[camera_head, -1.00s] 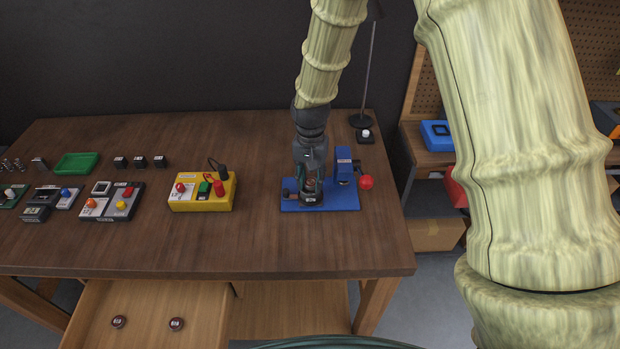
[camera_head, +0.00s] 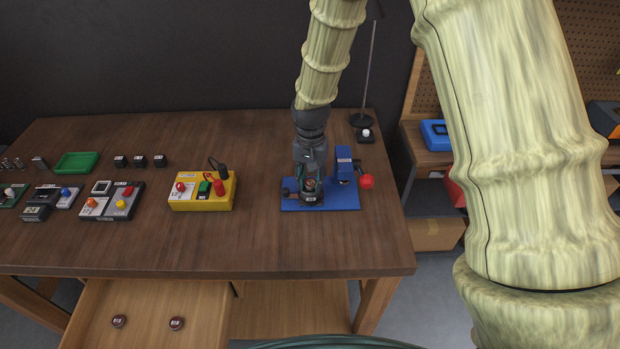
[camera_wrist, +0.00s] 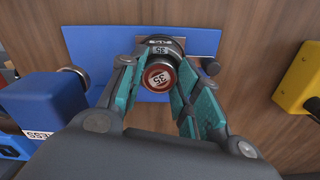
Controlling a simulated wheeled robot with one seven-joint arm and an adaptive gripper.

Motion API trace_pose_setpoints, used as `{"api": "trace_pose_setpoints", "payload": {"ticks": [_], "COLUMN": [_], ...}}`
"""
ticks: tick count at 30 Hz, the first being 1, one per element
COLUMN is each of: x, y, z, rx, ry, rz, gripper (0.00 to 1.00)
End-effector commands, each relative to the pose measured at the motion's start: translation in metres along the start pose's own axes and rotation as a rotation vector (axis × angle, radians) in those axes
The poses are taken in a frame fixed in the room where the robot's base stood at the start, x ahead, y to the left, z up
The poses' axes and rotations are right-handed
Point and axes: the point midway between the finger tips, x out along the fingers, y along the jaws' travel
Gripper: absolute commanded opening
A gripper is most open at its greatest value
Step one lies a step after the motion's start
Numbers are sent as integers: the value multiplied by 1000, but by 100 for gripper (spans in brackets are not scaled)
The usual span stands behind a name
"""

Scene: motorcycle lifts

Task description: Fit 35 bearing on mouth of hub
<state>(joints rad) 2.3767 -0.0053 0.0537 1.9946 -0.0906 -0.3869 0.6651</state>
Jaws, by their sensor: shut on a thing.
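My gripper (camera_wrist: 158,92) is shut on the 35 bearing (camera_wrist: 160,76), a round part with a red, 35-marked face. The bearing also shows between the fingers in the head view (camera_head: 310,184). The dark hub (camera_head: 311,198) stands on the blue press base (camera_head: 345,199). In the wrist view the hub (camera_wrist: 160,46), marked 35, shows just beyond the bearing. The bearing is at the hub's mouth; I cannot tell whether it is seated. The fingers hide part of the joint between them.
The blue press post (camera_head: 344,165) with a red-knobbed lever (camera_head: 366,181) stands right of the hub. A yellow switch box (camera_head: 202,191) is to the left. The open drawer (camera_head: 150,310) holds two more bearings (camera_head: 176,323). Bare table lies between box and press.

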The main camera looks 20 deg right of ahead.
Motion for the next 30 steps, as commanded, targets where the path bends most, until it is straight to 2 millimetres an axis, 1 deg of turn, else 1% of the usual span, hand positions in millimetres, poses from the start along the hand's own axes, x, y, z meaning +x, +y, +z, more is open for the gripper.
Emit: {"api": "trace_pose_setpoints", "payload": {"ticks": [10, 11, 12, 15, 22, 24, 25, 30], "x": [3, 3, 3, 3, 3, 3, 3, 3], "y": [0, 0, 0, 0, 0, 0, 0, 0], "z": [0, 0, 0, 0, 0, 0, 0, 0], "rx": [0, 0, 0, 0, 0, 0, 0, 0], "ry": [0, 0, 0, 0, 0, 0, 0, 0], "rz": [0, 0, 0, 0, 0, 0, 0, 0], "gripper": [8, 35, 42, 58, 58, 71, 76, 76]}}
